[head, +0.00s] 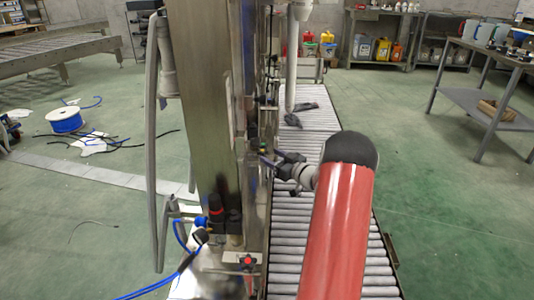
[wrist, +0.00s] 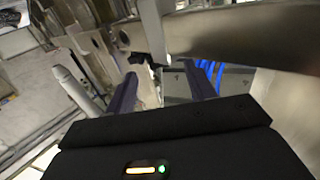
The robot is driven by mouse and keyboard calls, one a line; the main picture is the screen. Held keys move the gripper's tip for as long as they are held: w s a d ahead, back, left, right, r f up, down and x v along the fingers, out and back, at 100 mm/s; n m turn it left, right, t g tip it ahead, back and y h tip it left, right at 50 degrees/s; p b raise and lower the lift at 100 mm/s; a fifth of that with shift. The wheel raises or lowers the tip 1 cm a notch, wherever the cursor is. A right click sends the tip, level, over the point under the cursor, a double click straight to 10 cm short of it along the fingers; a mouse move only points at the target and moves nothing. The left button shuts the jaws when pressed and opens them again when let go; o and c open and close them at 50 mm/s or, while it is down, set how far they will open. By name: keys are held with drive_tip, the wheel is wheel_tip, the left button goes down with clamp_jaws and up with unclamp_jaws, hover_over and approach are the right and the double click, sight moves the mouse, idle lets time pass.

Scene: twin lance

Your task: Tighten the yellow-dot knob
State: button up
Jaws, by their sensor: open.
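My gripper (wrist: 160,85) shows in the wrist view with its two dark purple fingers apart, one on each side of the middle. Nothing is held between them. A small black knob-like part (wrist: 140,58) on the metal frame shows beyond the gap, apart from the fingers as far as I can tell. I see no yellow dot on it, so I cannot tell whether it is the yellow-dot knob. In the head view my gripper (head: 275,161) is beside the right side of the steel column (head: 205,100), over the rollers. The column's far side is hidden.
A roller conveyor (head: 290,240) runs along the column's right side. Blue hoses and a red-marked fitting (head: 247,261) are low at the front. A pale hanging tube (head: 291,60) is beyond my gripper. Open green floor lies to the right before a metal table (head: 480,95).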

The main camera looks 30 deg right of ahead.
sight(265, 154)
drive_tip(key=shift+x, duration=1.6)
drive_tip(key=shift+c, duration=0.4)
drive_tip(key=c, duration=0.9)
drive_tip(key=m+h+b, duration=0.1)
drive_tip(key=h+b, duration=0.1)
drive_tip(key=b, duration=0.1)
drive_tip(key=shift+a+f+m+h, duration=0.2)
drive_tip(key=shift+a+m+h, duration=0.05)
drive_tip(key=shift+m+h, duration=0.15)
drive_tip(key=shift+r+m+h+b, duration=0.2)
drive_tip(key=shift+m+h+b, duration=0.5)
drive_tip(key=shift+h, duration=0.4)
drive_tip(key=o, duration=1)
